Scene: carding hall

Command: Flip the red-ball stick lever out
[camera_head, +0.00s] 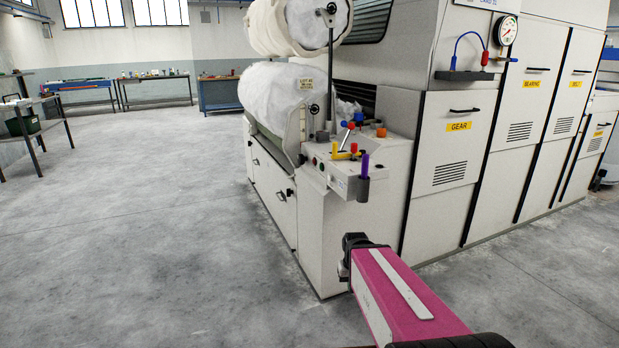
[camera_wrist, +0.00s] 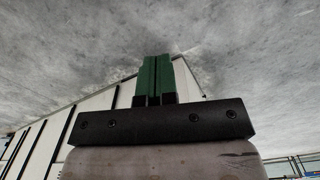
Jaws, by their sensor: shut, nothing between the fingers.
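A small red ball (camera_head: 351,125) shows among the levers on the control panel (camera_head: 372,158) at the machine's near corner. Beside it are a blue knob (camera_head: 359,117) and a thin blue stick; at this size I cannot tell surely which shaft carries the red ball. A second small red knob (camera_head: 354,147) sits just below, by a yellow handle (camera_head: 345,156). My gripper (camera_wrist: 154,58) has green fingers pressed together with nothing between them. It is apart from the levers; in the head view I cannot make out its fingers beyond my magenta arm link, below the panel.
A purple handle (camera_head: 364,166) stands upright at the panel's front edge. White fibre rolls (camera_head: 272,92) lie behind the panel. Tall cabinets (camera_head: 458,150) stand to the right, with a gauge (camera_head: 507,31) above. The grey floor (camera_head: 140,230) at left is open; workbenches line the far wall.

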